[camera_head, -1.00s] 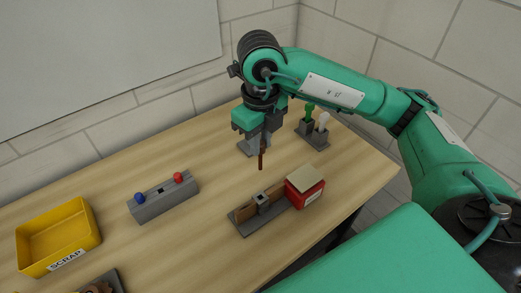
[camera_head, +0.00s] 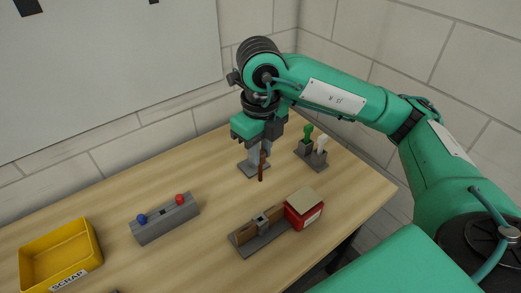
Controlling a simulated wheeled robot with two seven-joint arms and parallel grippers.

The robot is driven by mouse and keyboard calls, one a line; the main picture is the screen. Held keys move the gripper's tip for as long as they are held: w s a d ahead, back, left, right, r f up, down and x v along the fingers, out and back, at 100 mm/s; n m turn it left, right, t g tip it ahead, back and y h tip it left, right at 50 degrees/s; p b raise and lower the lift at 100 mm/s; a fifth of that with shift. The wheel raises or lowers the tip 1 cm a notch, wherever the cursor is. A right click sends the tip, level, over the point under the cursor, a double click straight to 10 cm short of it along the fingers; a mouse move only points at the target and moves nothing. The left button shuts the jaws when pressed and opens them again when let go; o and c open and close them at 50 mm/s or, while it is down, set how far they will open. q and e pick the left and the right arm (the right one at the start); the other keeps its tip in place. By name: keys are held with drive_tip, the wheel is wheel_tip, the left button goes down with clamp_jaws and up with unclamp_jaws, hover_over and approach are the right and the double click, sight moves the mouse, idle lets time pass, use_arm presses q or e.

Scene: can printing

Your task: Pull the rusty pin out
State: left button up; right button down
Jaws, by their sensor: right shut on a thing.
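The rusty pin (camera_head: 262,168) is a thin brown rod, upright, with its lower end pointing down. My right gripper (camera_head: 263,151) is shut on its upper part, which the fingers partly hide. The pin's lower end appears clear of the table. A grey stand (camera_head: 252,168) is just behind and left of the pin; the gripper hides part of it. My left gripper is not in view.
A grey fixture (camera_head: 258,246) with a red box (camera_head: 304,212) stands in front. A grey block (camera_head: 163,222) with blue and red knobs is at left, and a yellow scrap bin (camera_head: 58,252) farther left. A holder (camera_head: 311,157) with green and white pieces is at back right.

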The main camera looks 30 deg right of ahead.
drive_tip(key=shift+r+p, duration=1.1)
drive_tip(key=shift+r, duration=0.7)
